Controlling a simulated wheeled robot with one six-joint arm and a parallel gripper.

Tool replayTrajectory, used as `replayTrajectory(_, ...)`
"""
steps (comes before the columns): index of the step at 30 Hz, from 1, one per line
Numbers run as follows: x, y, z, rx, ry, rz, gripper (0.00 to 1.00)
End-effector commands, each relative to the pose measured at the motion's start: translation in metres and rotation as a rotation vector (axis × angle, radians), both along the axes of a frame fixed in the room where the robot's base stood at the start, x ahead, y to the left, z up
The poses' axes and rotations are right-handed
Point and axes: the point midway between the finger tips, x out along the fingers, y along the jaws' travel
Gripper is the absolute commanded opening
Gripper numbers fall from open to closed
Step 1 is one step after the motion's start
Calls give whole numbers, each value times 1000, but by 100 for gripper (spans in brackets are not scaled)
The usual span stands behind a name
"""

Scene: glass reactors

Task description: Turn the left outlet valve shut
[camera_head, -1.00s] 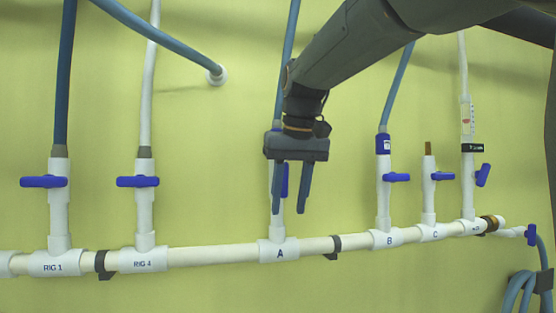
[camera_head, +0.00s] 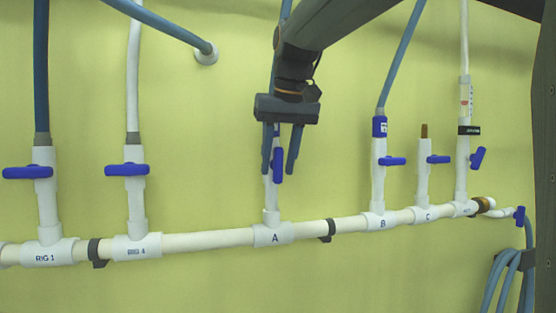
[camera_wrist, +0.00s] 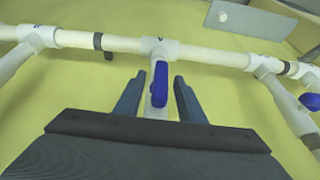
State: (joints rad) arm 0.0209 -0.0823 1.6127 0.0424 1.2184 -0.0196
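The outlet valve on branch A has a blue handle (camera_head: 278,165) that stands upright, in line with its white pipe (camera_head: 271,200). It is the leftmost of the branches marked A, B and C. My gripper (camera_head: 281,172) is open, with its two dark fingers pointing down in front of branch A. In the wrist view the blue handle (camera_wrist: 160,84) lies between the open fingers (camera_wrist: 156,98), with a gap on each side. I see no contact. The gripper body hides the upper part of branch A.
Branches B (camera_head: 378,185) and C (camera_head: 423,180), right of A, have handles crosswise. The RIG 1 (camera_head: 46,200) and RIG 4 (camera_head: 136,205) branches on the left also have crosswise handles. A white manifold pipe (camera_head: 205,241) runs below. Blue hoses hang at right (camera_head: 500,275).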

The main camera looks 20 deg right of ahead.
Motion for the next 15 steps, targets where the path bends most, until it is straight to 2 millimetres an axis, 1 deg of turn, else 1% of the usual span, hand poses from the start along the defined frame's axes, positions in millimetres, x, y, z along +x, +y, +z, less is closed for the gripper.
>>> replayTrajectory(8, 1, 1, -2, 0, 1, 1, 36)
replayTrajectory(11, 1, 1, -2, 0, 1, 1, 21)
replayTrajectory(12, 1, 1, -2, 0, 1, 1, 14)
replayTrajectory(14, 1, 1, -2, 1, 1, 1, 4)
replayTrajectory(15, 1, 1, -2, 1, 1, 1, 0)
